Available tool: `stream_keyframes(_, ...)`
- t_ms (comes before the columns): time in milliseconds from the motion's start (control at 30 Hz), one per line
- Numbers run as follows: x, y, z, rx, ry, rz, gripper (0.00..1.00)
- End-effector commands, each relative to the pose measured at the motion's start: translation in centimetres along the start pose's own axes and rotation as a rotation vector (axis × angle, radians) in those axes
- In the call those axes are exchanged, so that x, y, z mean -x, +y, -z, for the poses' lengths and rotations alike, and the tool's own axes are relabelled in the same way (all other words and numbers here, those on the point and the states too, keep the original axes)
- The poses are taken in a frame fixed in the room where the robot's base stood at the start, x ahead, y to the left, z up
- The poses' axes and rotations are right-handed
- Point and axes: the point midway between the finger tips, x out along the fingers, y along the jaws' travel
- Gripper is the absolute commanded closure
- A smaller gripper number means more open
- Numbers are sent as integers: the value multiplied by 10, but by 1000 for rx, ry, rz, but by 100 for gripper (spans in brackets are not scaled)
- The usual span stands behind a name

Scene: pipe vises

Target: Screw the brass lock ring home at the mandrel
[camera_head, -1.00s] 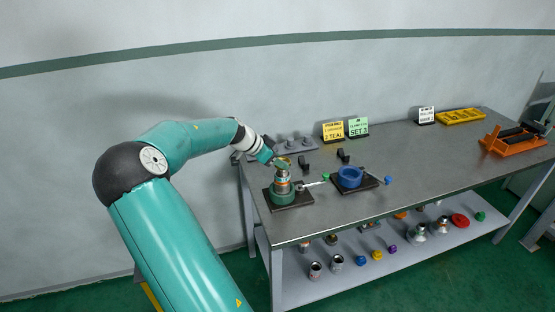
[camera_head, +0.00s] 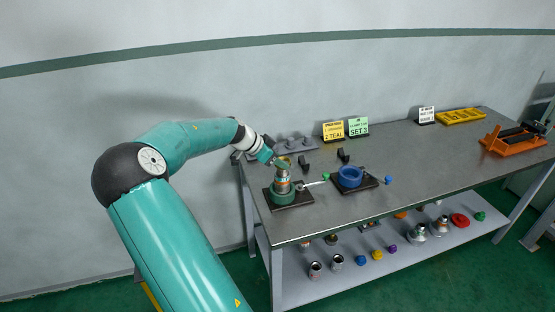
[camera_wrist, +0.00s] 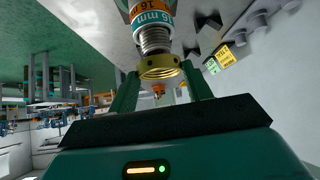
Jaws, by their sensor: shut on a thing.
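The brass lock ring (camera_wrist: 160,68) is between the two dark green fingers of my gripper (camera_wrist: 161,88), which is shut on it. In the wrist view the ring sits at the end of a silver threaded section (camera_wrist: 153,39); how far the threads engage I cannot tell. This thread belongs to the upright mandrel, which has a teal and orange label band (camera_wrist: 152,12). In the head view the mandrel (camera_head: 282,180) stands in a teal vise (camera_head: 284,196). My gripper (camera_head: 280,161) is at its top, where the ring is mostly hidden.
A blue vise (camera_head: 350,178) stands to the right on the metal bench (camera_head: 420,160). Small dark blocks, a yellow sign (camera_head: 333,131) and a green sign (camera_head: 358,127) stand behind. An orange device (camera_head: 512,139) is at the far right. The lower shelf holds several loose parts.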

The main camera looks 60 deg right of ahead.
Motion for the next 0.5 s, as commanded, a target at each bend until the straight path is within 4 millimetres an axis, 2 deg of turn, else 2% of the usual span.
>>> stream_keyframes(500,-7,0,-7,0,0,0,75)
